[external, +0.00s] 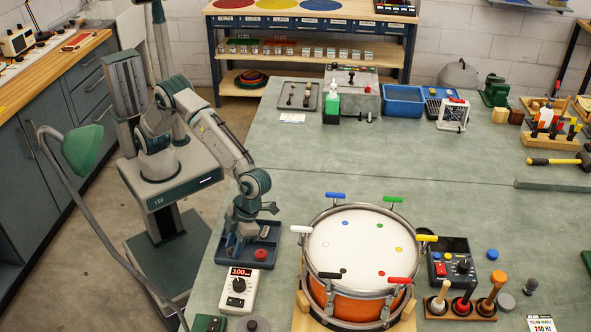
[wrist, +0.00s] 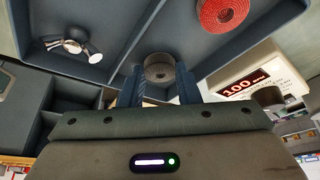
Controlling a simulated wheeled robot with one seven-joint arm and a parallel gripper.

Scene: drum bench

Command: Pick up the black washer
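A dark round washer-like piece (wrist: 160,68) with a hole in its middle shows between my fingertips in the wrist view; it looks dark grey rather than clearly black. My gripper (wrist: 160,78) has its two blue fingers apart, one on each side of this piece. I cannot see clear contact between the fingers and the piece. In the external view my gripper (external: 240,238) points down into the blue compartment tray (external: 225,262). The dark piece is hidden there by my gripper.
A red coiled piece (wrist: 222,12) lies in the tray, also visible in the external view (external: 262,255). Shiny metal parts (wrist: 75,46) lie in another compartment. A white box with a red "100" display (external: 239,290) stands beside the tray. The drum (external: 355,250) stands to the right.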

